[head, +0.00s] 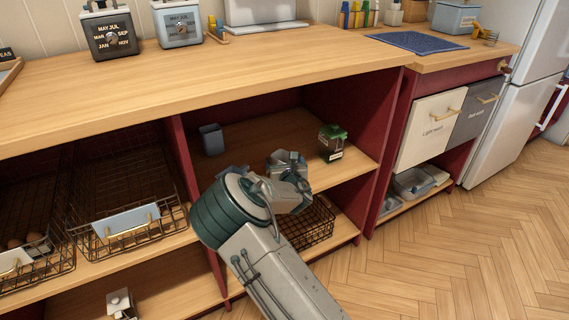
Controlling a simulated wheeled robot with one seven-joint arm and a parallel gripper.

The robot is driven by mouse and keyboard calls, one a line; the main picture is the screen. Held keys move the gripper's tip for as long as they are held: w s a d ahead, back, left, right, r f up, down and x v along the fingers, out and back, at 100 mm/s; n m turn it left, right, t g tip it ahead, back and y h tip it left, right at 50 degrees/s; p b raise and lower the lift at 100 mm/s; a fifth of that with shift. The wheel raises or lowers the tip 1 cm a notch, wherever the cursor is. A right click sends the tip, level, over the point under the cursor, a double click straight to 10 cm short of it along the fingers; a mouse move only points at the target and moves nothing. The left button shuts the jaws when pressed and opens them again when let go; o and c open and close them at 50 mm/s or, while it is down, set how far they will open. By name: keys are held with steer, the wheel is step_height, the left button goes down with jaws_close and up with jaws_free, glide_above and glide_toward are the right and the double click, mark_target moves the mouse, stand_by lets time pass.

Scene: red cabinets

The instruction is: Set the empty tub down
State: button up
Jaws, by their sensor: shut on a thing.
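My gripper (289,165) is in front of the open middle shelf, at the end of my bent arm. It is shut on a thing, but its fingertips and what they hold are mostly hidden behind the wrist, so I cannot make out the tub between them. A small blue-grey cup-like tub (211,139) stands upright on the same shelf, left of my gripper.
The middle shelf (262,135) has bare room between the two containers. A wire basket (308,226) sits on the shelf below. Wire baskets (125,222) fill the bay to the left. A red upright panel (185,160) divides the bays, and the wooden counter (270,65) overhangs above.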

steer(key=shift+f, duration=0.15)
steer(key=o, duration=0.8)
steer(key=shift+o, duration=0.2)
